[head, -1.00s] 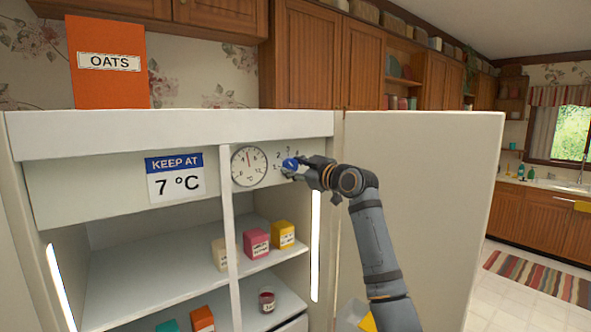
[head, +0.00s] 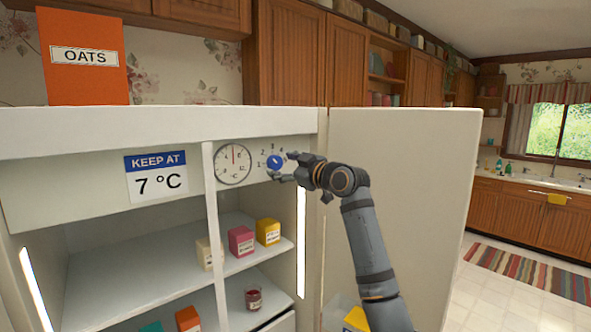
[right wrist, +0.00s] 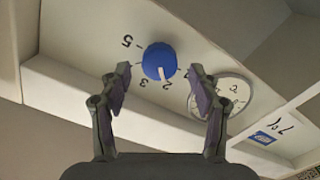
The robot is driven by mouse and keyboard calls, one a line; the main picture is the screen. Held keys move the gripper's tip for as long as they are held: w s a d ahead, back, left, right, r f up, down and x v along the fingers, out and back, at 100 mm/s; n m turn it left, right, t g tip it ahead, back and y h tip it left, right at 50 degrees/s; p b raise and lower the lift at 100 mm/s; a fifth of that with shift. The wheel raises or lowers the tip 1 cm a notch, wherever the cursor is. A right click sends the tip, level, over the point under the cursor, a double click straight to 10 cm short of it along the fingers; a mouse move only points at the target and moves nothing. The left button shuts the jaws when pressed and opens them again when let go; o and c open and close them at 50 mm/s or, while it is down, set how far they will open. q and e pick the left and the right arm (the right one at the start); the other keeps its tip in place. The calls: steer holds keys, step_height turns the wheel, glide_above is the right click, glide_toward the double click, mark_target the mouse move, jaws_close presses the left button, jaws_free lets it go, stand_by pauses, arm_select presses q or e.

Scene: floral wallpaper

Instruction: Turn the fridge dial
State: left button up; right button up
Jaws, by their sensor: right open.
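The blue fridge dial (head: 274,162) with a white pointer is on the fridge's upper panel, beside printed numbers. In the right wrist view the dial (right wrist: 159,58) shows upside down, its pointer between 2 and 3, nearer 2. My right gripper (head: 285,166) is open at the dial's right side in the head view. In the right wrist view its fingertips (right wrist: 160,71) are apart, one on each side of the dial, not touching it. The round gauge (head: 233,164) left of the dial has its red needle about straight up. A sign (head: 157,177) reads "KEEP AT 7 °C". My left gripper is out of view.
The open fridge door (head: 400,200) stands behind and right of my right arm. The shelves hold a pink box (head: 241,241), a yellow box (head: 268,232) and a jar (head: 254,298). An orange oats box (head: 85,80) stands on top of the fridge.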

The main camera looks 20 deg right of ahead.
steer(key=v, duration=1)
